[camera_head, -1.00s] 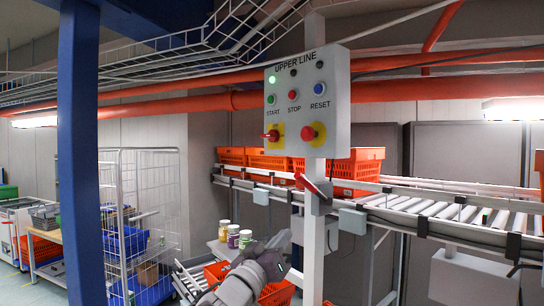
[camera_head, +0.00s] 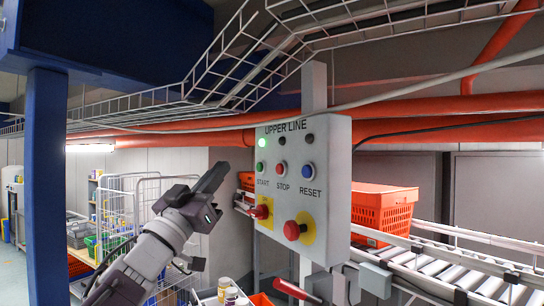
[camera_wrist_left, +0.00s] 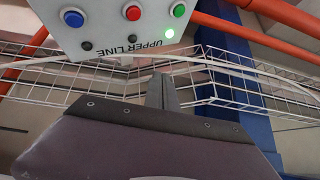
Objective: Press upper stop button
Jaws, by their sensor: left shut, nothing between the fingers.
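The upper line control box (camera_head: 318,200) is a grey panel on a post. Its small red stop button (camera_head: 281,169) sits between the green start button (camera_head: 261,168) and the blue reset button (camera_head: 307,170). My left gripper (camera_head: 213,180) is shut and empty, left of the panel and apart from it, its fingers pointing up and right. In the left wrist view the panel appears upside down, with the stop button (camera_wrist_left: 133,13) at the top edge and the shut fingers (camera_wrist_left: 162,90) below. My right gripper is not in view.
Below the small buttons are a red switch (camera_head: 261,211) and a large red mushroom button (camera_head: 293,230), both on yellow plates. The green lamp (camera_head: 262,143) is lit. An orange tote (camera_head: 384,209) stands on the roller conveyor behind. A blue column (camera_head: 46,190) stands at left.

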